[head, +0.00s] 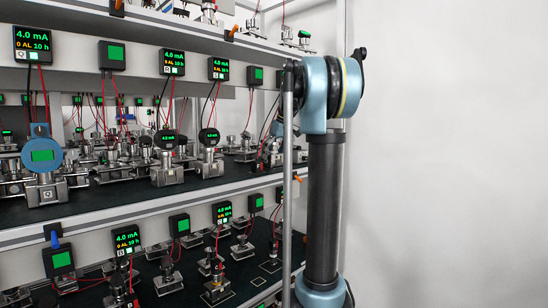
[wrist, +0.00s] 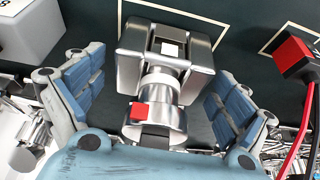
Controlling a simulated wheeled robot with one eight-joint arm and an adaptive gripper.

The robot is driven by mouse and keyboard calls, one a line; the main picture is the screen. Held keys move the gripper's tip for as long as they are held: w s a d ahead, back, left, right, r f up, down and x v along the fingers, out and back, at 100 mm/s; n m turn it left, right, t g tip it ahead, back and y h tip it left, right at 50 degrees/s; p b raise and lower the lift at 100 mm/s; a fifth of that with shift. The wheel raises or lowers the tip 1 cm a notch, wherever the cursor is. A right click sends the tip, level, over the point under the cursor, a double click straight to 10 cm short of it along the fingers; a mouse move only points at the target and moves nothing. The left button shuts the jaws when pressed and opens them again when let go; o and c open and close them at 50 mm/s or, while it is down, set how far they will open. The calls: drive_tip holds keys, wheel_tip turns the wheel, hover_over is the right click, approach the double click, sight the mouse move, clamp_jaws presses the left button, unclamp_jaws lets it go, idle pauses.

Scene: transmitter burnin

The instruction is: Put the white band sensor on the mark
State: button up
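In the wrist view a silver metal sensor (wrist: 165,85) lies between the fingers of my gripper (wrist: 158,78). It has a square block with a small white label, a round neck and a red square near its lower end. I cannot make out for certain a white band on it. The blue finger pads stand on either side with gaps to the metal, so my gripper is open. White outline marks show on the dark shelf, one at the upper right (wrist: 262,48), partly cut off.
A black and red box (wrist: 297,55) with red and black wires stands close at right in the wrist view. A grey block (wrist: 28,30) is at upper left. In the head view the lower shelf holds several sensors, wired boxes and displays (head: 127,239), under a middle shelf (head: 110,204).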

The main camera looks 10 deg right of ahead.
idle(0.3)
drive_tip(key=shift+r, duration=0.25)
drive_tip(key=s+d, duration=0.2)
drive_tip(key=s, duration=0.1)
drive_tip(key=s+d, duration=0.5)
drive_tip(key=s, duration=0.2)
drive_tip(key=shift+d+r, duration=0.2)
drive_tip(key=shift+r, duration=0.2)
drive_tip(key=s+a+f+m+h, duration=0.1)
drive_tip(key=s+a+f+m, duration=0.2)
drive_tip(key=s+f, duration=1.4)
drive_tip(key=s+a+f+m+g+h, duration=0.1)
drive_tip(key=s+a+f+m, duration=0.2)
drive_tip(key=s+f, duration=1.4)
drive_tip(key=shift+s+a+f+m+g+h, duration=0.15)
drive_tip(key=shift+a+f+m+g+h, duration=0.25)
drive_tip(key=shift+f, duration=0.45)
drive_tip(key=shift+w+f, duration=0.2)
drive_tip(key=shift+w, duration=0.2)
